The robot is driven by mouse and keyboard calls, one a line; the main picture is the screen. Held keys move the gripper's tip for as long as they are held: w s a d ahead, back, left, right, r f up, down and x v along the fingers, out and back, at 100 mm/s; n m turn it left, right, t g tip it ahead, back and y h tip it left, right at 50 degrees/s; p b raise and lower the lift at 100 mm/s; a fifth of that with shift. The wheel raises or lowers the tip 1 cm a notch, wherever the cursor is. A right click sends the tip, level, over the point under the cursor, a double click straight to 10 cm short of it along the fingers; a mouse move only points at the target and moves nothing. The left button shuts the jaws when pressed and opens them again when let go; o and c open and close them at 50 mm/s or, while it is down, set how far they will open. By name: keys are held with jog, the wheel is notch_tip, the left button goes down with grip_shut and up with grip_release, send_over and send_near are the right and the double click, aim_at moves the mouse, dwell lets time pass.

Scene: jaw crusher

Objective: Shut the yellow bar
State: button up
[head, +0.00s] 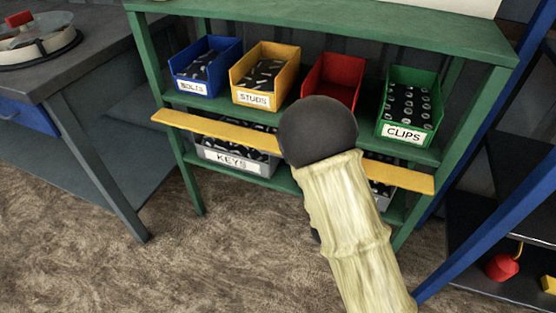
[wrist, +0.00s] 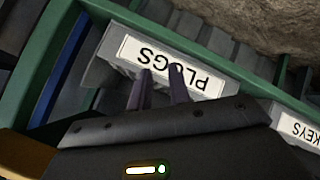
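The yellow bar (head: 215,130) runs across the front of the green rack, just above the lower bins, tilting down to the right in the head view. My arm hides its middle, and its right part (head: 400,176) shows beyond. In the wrist view, an orange-yellow surface at the lower left (wrist: 22,155) looks like part of the bar. My gripper (wrist: 161,70) shows two dark fingers, apart and with nothing seen between them. They appear in front of the grey PLUGS bin (wrist: 105,65). My arm hides the gripper in the head view. I cannot tell whether it touches the bar.
The green rack (head: 320,27) holds blue (head: 205,65), yellow (head: 240,76), red (head: 331,76) and green (head: 407,131) bins above, and a grey KEYS bin (head: 206,155) below. A workbench (head: 85,58) stands left; blue framing (head: 500,215) stands right. Floor in front is open.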

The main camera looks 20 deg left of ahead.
aim_at(277, 150)
jog(key=s+a+r+n+t+y+b, duration=0.1)
jog(key=s+a+n+t+y+b, duration=0.1)
jog(key=s+a+n+t+y, duration=0.2)
jog(key=s+a+n+t+y+b, duration=0.2)
jog(key=s+a+n+t+y, duration=0.2)
jog(key=a+n+t+y, duration=0.3)
jog(key=a+n+t, duration=0.1)
jog(key=a+n, duration=0.4)
jog(key=n, duration=0.4)
jog(key=shift+a+r+t+y, duration=0.25)
jog(key=shift+r+t+y, duration=0.05)
jog(key=shift+r+y, duration=0.1)
jog(key=shift+s+d, duration=0.1)
jog(key=b+x, duration=0.4)
jog(key=x, duration=1.3)
jog(key=shift+r, duration=0.1)
grip_shut()
